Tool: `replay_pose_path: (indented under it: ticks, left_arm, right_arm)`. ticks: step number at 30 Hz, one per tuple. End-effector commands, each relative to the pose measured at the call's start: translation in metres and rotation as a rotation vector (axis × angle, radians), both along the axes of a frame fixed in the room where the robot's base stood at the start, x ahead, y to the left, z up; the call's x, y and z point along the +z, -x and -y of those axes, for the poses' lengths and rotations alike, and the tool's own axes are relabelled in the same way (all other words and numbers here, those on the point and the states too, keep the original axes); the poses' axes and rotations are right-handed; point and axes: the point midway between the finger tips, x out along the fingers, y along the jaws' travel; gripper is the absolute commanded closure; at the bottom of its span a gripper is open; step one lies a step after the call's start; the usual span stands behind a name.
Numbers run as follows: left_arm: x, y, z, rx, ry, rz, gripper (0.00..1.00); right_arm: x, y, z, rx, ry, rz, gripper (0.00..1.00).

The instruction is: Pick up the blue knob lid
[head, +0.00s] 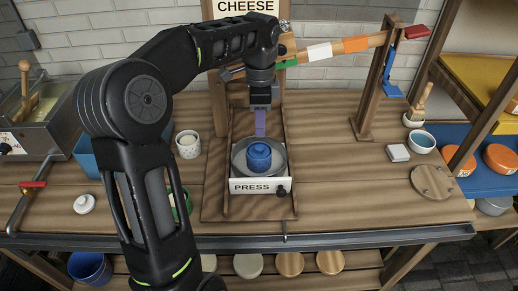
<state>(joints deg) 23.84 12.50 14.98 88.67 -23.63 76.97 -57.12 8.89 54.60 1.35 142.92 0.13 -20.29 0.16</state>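The blue knob lid (259,152) is round, with a small raised knob on top. It sits in the middle of the grey round dish (279,168) of the press. My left gripper (260,133) hangs from above, pointing down, just above and behind the knob in the head view. Its purple fingers show as one narrow strip, so I cannot tell whether they are apart. No contact with the lid is visible. My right gripper is out of view.
The press has a wooden frame, a front label (252,187) reading PRESS, and a beam (345,46) overhead. A speckled cup (187,144) stands left of it. A white lid (84,203) lies at left, a wooden disc (432,181) at right. The counter right of the press is mostly clear.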

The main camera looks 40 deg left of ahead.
Motion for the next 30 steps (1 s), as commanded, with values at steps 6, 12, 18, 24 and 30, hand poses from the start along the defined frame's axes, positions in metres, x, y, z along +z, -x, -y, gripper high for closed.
replay_pose_path:
  ticks: [6, 12, 18, 24, 30]
  left_arm:
    - [-0.017, 0.001, 0.000, 0.000, 0.000, -0.004, 0.68]
    - [-0.026, 0.000, 0.000, 0.000, 0.000, 0.000, 0.68]
    - [-0.027, 0.000, 0.000, 0.000, 0.001, -0.001, 0.68]
    - [-0.045, 0.001, -0.001, -0.001, 0.001, -0.004, 0.68]
    - [-0.073, 0.001, -0.001, -0.001, 0.000, -0.002, 0.68]
  right_arm:
    - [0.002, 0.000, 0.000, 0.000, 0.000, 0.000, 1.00]
    - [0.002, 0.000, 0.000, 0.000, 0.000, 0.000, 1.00]
    - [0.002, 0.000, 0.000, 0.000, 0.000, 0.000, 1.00]
    - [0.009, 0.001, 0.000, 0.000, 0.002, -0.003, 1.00]
    - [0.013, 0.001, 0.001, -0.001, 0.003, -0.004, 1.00]
